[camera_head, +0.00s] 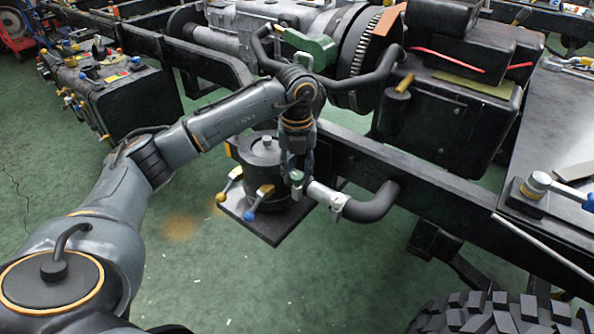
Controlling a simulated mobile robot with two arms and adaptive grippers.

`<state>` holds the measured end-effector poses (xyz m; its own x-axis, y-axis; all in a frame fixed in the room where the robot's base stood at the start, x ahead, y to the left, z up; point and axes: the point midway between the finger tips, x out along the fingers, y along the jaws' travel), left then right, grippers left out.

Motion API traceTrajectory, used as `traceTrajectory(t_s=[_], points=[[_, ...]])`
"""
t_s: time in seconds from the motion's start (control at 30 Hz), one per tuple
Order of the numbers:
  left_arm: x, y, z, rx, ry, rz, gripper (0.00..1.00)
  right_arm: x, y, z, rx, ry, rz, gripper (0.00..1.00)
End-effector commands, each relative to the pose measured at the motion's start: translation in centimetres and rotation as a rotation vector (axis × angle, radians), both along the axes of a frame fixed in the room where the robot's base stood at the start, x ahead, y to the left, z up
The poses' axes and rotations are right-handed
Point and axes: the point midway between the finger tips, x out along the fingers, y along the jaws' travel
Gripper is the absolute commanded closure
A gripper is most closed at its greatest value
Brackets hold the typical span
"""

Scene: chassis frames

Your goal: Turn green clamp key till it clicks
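My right gripper is not in view.
The black canister (265,150) stands on a dark plate with yellow- and blue-tipped levers (251,214) close to the gripper. The black frame rail (440,190) runs behind. Above are the engine and a larger green part (315,47). Green floor (200,280) is open in front.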

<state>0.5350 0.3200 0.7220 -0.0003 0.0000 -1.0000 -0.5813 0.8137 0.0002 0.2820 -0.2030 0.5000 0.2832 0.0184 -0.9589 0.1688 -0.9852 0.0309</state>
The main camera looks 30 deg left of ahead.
Motion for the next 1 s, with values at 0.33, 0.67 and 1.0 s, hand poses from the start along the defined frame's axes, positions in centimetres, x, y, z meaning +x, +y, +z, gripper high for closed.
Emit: traceTrajectory(t_s=[0.33,0.67,1.0], points=[[0.0,0.0,0.0,0.000,0.000,-0.009,1.00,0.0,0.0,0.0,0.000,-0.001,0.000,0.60],[0.0,0.1,0.2,0.001,0.001,-0.153,1.00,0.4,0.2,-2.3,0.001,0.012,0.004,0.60],[0.0,0.1,0.2,0.000,-0.001,-0.459,1.00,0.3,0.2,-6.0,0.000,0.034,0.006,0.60]])
